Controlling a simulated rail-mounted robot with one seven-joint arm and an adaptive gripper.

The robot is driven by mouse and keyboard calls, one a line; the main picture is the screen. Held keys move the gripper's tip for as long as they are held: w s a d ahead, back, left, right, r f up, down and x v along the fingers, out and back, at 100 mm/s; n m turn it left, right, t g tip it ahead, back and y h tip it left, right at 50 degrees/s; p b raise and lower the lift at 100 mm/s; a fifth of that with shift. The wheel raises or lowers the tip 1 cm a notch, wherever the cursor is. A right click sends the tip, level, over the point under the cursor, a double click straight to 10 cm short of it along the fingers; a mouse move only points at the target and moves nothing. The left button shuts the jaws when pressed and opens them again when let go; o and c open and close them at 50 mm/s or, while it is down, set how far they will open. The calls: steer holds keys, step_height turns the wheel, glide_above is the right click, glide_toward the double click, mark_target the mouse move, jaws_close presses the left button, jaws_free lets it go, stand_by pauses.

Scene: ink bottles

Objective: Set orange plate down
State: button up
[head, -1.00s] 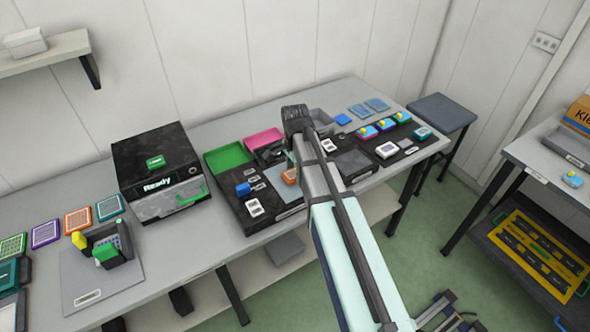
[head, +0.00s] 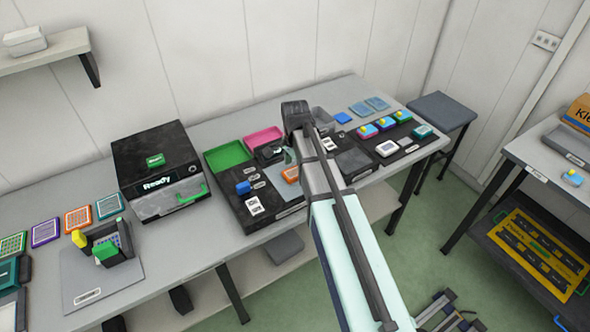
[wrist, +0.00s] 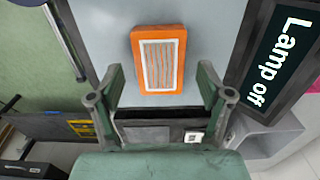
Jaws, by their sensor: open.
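An orange plate (wrist: 158,58) with a pale striped face lies flat on a light grey surface (wrist: 200,20) in the wrist view. In the head view it shows as a small orange patch (head: 290,174) at the dark station, partly hidden by my arm. My gripper (wrist: 160,82) is open; its green fingers stand apart at the left and right of the plate's near end, with gaps to the plate. In the head view my gripper (head: 290,157) is just above the plate.
A dark panel reading "Lamp off" (wrist: 282,60) stands close on the right in the wrist view. Another orange plate (head: 78,218) lies far left.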

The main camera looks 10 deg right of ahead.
mark_target(295, 172)
step_height(295, 172, up, 11)
steer(key=b, duration=0.1)
steer(key=shift+r+b, duration=0.15)
steer(key=shift+b, duration=0.25)
steer(key=shift+c, duration=0.3)
stand_by(1.7)
